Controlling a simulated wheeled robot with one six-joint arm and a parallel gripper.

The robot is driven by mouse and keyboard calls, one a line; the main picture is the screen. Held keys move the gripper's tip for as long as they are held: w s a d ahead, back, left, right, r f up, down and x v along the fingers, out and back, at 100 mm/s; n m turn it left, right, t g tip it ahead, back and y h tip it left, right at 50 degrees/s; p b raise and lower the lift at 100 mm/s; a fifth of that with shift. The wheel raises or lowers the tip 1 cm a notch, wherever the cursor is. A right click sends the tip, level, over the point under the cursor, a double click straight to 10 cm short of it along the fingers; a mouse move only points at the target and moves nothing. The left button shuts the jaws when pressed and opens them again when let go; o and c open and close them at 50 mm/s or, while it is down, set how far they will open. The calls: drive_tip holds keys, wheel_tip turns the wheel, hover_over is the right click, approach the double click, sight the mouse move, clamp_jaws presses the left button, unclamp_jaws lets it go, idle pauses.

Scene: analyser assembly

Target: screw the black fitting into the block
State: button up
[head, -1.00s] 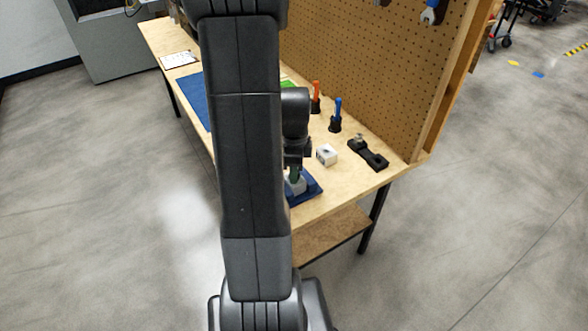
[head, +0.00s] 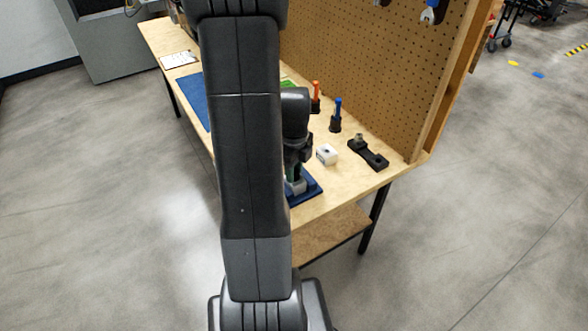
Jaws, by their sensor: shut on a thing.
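My gripper (head: 295,177) points down at the near end of the bench, partly hidden behind my own arm. It is shut, low over a grey block (head: 299,187) on a blue base (head: 314,190). The black fitting cannot be made out between the fingers at this size; it is hidden by the gripper and arm. Whether the fitting touches or sits in the block cannot be told.
A white block with a dark hole (head: 327,154) stands right of my gripper. Beyond are a black holder (head: 369,155), a blue-handled tool (head: 337,114) and an orange-handled tool (head: 315,97). A pegboard (head: 350,80) rises along the bench's right side.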

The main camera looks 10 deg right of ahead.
drive_tip(key=shift+m, duration=0.8)
drive_tip(key=shift+m, duration=0.3)
drive_tip(key=m, duration=0.3)
drive_tip(key=shift+m, duration=0.3)
drive_tip(key=o, duration=1.6)
drive_tip(key=shift+o, duration=0.2)
drive_tip(key=shift+r+p, duration=1.95)
drive_tip(key=shift+r, duration=0.6)
